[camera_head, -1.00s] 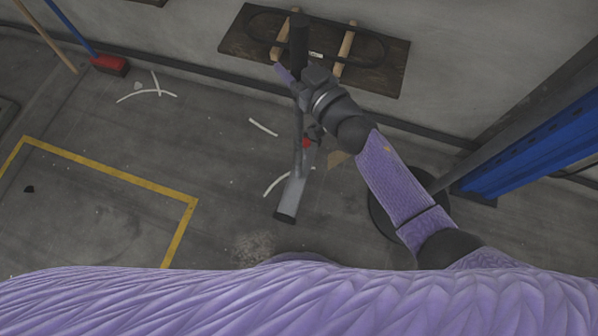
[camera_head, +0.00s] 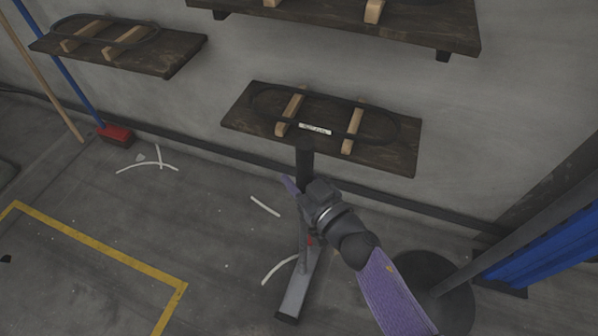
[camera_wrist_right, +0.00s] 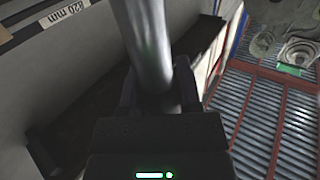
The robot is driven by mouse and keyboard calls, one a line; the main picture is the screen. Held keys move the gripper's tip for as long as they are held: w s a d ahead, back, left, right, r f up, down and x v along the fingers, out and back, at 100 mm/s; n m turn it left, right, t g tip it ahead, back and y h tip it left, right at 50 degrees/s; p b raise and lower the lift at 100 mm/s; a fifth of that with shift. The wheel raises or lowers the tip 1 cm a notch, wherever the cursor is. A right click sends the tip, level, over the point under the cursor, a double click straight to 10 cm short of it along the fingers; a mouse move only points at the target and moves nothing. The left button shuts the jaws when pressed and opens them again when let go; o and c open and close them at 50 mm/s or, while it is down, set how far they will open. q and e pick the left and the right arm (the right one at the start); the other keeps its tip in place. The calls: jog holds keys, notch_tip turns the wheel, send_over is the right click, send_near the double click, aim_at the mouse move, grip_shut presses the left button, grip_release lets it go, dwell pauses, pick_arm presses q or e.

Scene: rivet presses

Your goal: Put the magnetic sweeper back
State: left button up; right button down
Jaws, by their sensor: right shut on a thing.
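The magnetic sweeper stands nearly upright in the head view, with a black grip (camera_head: 304,163), a thin shaft and a grey bar head (camera_head: 297,288) low near the floor. I cannot tell whether the head touches the floor. My right gripper (camera_head: 301,190) is shut on the sweeper's upper shaft. In the right wrist view, the grey shaft (camera_wrist_right: 150,40) runs between the fingers of my right gripper (camera_wrist_right: 155,95). Behind the grip is a dark wooden wall shelf (camera_head: 393,158) with two pale wooden bars, a dark oval outline and a small label (camera_head: 314,129). My left gripper is not in view.
Other wall shelves with similar bars are at upper left (camera_head: 180,58) and top right (camera_head: 440,35). A red-headed broom (camera_head: 115,134) leans at left. A round black base (camera_head: 445,290) and blue panel (camera_head: 560,245) are at right. White strips lie on the floor.

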jog(key=shift+c, duration=1.4)
grip_release()
